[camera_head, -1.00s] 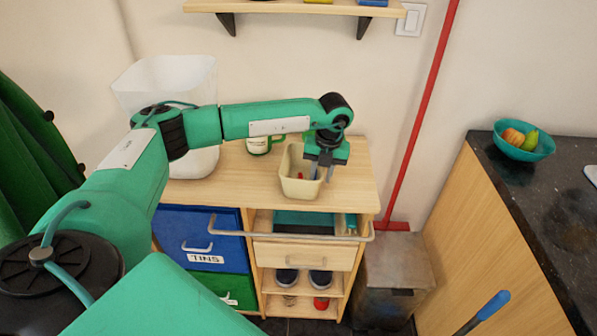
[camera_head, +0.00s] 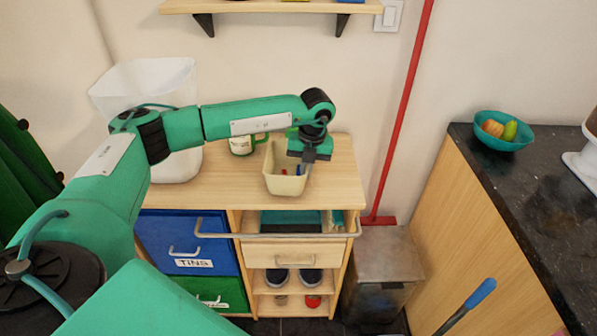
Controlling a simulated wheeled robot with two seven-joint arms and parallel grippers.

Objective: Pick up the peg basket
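The peg basket (camera_head: 287,185) is a small cream open bin on the wooden top of the cart (camera_head: 218,185), near its right part. Small red and blue bits, likely pegs, show inside. My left gripper (camera_head: 304,172) points down at the basket's right wall, with its fingers at the rim. The gripper body hides part of the rim and the back right corner. I cannot tell whether the fingers are apart or closed on the wall, or whether the basket touches the top. My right gripper is not in view.
A cream and green mug (camera_head: 241,146) stands left of the basket, under my forearm. A tall translucent bin (camera_head: 170,85) stands at the back left. A rail (camera_head: 280,236) runs along the cart's front. A red pole (camera_head: 402,110) leans at the right.

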